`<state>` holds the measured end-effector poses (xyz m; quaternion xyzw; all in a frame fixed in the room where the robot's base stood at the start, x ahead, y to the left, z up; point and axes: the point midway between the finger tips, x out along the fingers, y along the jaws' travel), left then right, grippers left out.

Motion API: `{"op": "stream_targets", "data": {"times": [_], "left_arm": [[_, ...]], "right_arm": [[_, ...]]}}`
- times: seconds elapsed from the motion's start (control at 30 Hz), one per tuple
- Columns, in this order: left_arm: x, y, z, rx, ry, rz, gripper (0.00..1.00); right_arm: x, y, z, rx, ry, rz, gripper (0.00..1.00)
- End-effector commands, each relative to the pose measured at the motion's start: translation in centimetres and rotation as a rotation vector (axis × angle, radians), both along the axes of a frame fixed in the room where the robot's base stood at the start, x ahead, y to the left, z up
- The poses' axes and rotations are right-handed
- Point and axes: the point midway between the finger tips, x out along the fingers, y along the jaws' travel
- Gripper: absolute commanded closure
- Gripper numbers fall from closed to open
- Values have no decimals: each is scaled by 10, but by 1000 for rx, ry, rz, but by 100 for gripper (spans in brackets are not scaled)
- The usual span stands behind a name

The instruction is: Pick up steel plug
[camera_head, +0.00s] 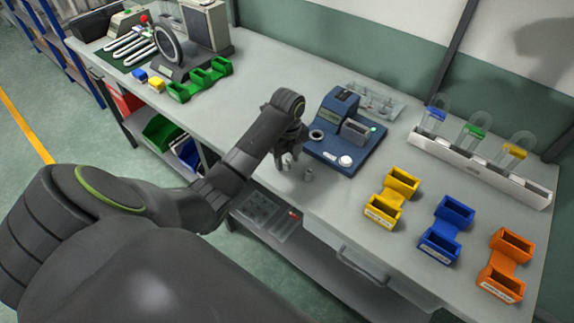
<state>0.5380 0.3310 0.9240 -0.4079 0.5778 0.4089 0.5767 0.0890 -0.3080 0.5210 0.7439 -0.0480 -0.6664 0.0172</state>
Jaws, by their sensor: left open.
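A small grey cylindrical piece that looks like the steel plug (308,175) stands on the grey table near its front edge, in front of the blue device. My left gripper (287,164) is open and points down just to the left of the plug. The fingers look empty and apart from the plug, though they are small and dark here. My right gripper is out of the picture.
A blue device (336,150) with a round socket stands just behind the gripper. A clear tray (372,101) lies behind it. Yellow (382,212), blue (438,246) and orange (496,284) holders stand at right, before a white rack (480,170). Green holders (180,92) stand at left.

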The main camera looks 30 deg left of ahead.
Motion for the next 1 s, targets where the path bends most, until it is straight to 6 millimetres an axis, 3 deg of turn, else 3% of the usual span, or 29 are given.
{"op": "stream_targets", "data": {"times": [0.27,0.63,1.0], "left_arm": [[-1,0,-3,0,0,-2,56],[-1,0,-3,0,0,-2,100],[1,0,6,1,-3,-3,100]], "right_arm": [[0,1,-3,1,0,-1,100],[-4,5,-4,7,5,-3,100],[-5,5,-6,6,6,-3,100]]}}
